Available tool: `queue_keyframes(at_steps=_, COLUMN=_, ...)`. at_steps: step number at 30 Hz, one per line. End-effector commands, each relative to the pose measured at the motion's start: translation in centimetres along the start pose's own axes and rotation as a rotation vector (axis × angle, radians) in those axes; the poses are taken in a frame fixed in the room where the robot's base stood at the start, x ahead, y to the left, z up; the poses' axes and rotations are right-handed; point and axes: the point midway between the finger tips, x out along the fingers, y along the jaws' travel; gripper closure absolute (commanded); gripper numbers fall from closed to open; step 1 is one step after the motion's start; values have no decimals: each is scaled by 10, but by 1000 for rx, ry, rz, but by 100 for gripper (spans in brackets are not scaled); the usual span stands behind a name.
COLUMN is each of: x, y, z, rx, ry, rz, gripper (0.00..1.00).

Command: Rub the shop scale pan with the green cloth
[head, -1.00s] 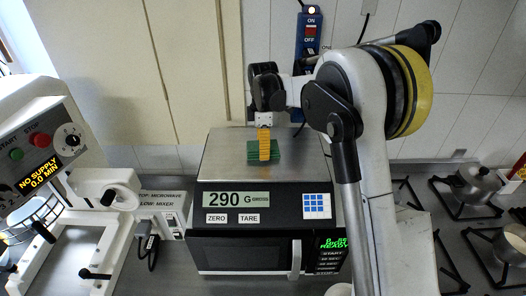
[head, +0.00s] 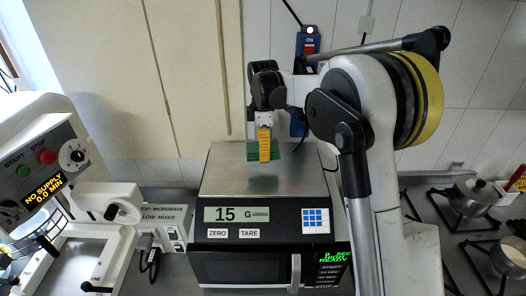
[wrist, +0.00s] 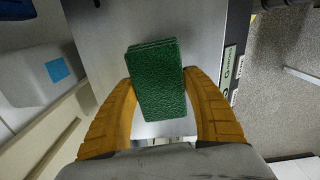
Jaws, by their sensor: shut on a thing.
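The shop scale has a flat grey metal pan (head: 228,180) on top and a display (head: 237,214) reading 15 G. The green cloth (head: 253,152) is a small folded block. My gripper (head: 264,156), with yellow fingers, is shut on it over the back half of the pan. In the wrist view the cloth (wrist: 157,85) sits between both fingers of my gripper (wrist: 160,80), with the pan (wrist: 205,35) behind it. The cloth's underside is hidden, so any gap to the pan is hard to judge. The pan looks bare elsewhere.
The scale stands on a microwave (head: 240,268). A stove with pots (head: 470,200) is at the right. A wall with a blue switch box (head: 308,45) is close behind.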

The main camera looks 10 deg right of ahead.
Motion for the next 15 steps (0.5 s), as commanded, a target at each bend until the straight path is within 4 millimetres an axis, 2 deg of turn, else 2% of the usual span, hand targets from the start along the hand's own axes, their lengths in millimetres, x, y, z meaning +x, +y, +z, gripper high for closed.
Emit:
queue_keyframes(at_steps=7, x=-3, y=0, z=0, rx=0, ry=0, rz=0, gripper=66)
queue_keyframes(at_steps=15, x=-28, y=0, z=0, rx=0, ry=0, rz=0, gripper=66)
